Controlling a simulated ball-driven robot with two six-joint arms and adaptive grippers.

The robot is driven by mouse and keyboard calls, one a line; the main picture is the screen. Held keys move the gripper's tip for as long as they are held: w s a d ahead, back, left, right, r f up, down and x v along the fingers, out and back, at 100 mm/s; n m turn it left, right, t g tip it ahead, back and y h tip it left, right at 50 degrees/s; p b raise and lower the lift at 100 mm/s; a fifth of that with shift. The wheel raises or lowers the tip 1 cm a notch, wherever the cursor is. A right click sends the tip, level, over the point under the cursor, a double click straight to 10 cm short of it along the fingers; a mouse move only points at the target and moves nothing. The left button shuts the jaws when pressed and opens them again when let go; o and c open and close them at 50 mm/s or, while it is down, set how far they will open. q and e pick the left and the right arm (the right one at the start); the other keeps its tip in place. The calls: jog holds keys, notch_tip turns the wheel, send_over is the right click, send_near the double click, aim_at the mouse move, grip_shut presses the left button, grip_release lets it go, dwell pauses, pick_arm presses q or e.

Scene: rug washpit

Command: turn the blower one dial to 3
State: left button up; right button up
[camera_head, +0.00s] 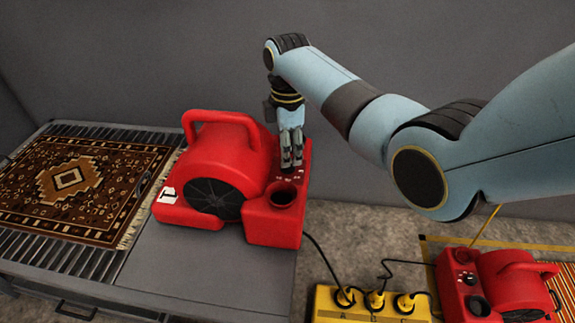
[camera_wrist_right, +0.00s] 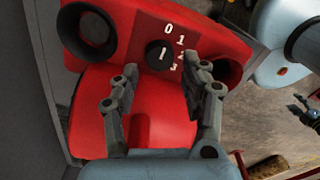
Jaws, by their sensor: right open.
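Blower one (camera_head: 225,165) is red with a white "1" tag and stands on a grey bench. My right gripper (camera_head: 291,163) points down over its control panel and covers the dial in the head view. In the right wrist view, the black dial (camera_wrist_right: 159,54) sits on a dark red panel marked 0, 1, 2, 3. Its white mark points up, roughly towards the 0. My right gripper (camera_wrist_right: 163,80) is open and empty, its fingertips on either side of the dial's lower part. A small dark gripper-like shape, perhaps my left gripper, shows at the right edge.
A patterned rug (camera_head: 75,185) lies on a slatted rack to the left. A yellow socket box (camera_head: 370,303) with several plugs stands on the floor, and a second red blower (camera_head: 500,285) is at lower right. A grey wall rises behind.

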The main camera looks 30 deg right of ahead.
notch_tip(320, 180, down, 4)
jog(key=shift+f+b, duration=0.1)
jog(key=shift+b, duration=0.55)
jog(key=c, duration=0.9)
